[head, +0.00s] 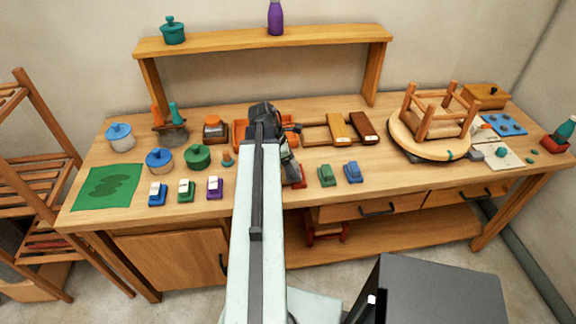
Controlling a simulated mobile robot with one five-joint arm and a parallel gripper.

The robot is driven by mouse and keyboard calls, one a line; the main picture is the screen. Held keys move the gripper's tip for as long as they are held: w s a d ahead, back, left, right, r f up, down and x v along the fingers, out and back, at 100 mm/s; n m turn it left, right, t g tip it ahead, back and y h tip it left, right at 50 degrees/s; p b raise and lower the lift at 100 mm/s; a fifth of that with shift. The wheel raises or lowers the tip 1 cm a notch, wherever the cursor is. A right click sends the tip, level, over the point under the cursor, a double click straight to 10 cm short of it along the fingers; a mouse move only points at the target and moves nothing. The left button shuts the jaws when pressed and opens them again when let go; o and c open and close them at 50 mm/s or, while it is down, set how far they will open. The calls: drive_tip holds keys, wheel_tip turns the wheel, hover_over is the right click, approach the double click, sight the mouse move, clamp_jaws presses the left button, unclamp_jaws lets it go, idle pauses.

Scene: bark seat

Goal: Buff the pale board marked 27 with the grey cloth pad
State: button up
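No number 27 is readable, and I cannot pick out the pale board for certain. A yellow-tan board (339,128) and a dark brown board (363,128) lie side by side at the middle back of the bench. I cannot make out a grey cloth pad either. Small handled blocks stand along the front: blue (158,195), green (186,191) and purple (215,188) with pale labels, then green (327,176) and blue (353,172) right of my arm. My gripper (290,165) is over the bench middle, mostly hidden by my arm; its fingers are unclear.
My arm partly hides an orange tray (243,141) and a red block (299,182). Lidded pots (159,160) and a green mat (107,188) are left. An upturned stool (436,112) stands on a turntable (405,147) at right. A shelf (330,35) spans the back.

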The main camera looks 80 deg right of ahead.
drive_tip(key=shift+d, duration=0.1)
drive_tip(key=shift+o, duration=0.2)
drive_tip(key=shift+w+a+f, duration=0.1)
drive_tip(key=shift+w+a, duration=0.35)
drive_tip(key=shift+w, duration=0.45)
drive_tip(key=shift+w+a, duration=0.45)
drive_tip(key=shift+w, duration=0.4)
drive_tip(key=shift+w+a+r, duration=0.1)
drive_tip(key=shift+w+a, duration=0.4)
drive_tip(key=shift+w, duration=0.65)
drive_tip(key=shift+w+a+r, duration=0.1)
drive_tip(key=shift+w+a, duration=0.35)
drive_tip(key=shift+w, duration=0.7)
drive_tip(key=shift+w+a, duration=0.5)
drive_tip(key=shift+w, duration=0.65)
drive_tip(key=shift+c, duration=0.2)
drive_tip(key=shift+w+a+f, duration=0.1)
drive_tip(key=shift+w+a, duration=0.3)
drive_tip(key=shift+w, duration=0.45)
drive_tip(key=shift+w+a+f, duration=0.1)
drive_tip(key=shift+w+a, duration=0.3)
drive_tip(key=shift+w, duration=0.45)
drive_tip(key=shift+r, duration=0.2)
wheel_tip(320, 180, up, 6)
drive_tip(key=p, duration=0.5)
drive_tip(key=shift+f+p, duration=0.15)
drive_tip(key=shift+p, duration=0.25)
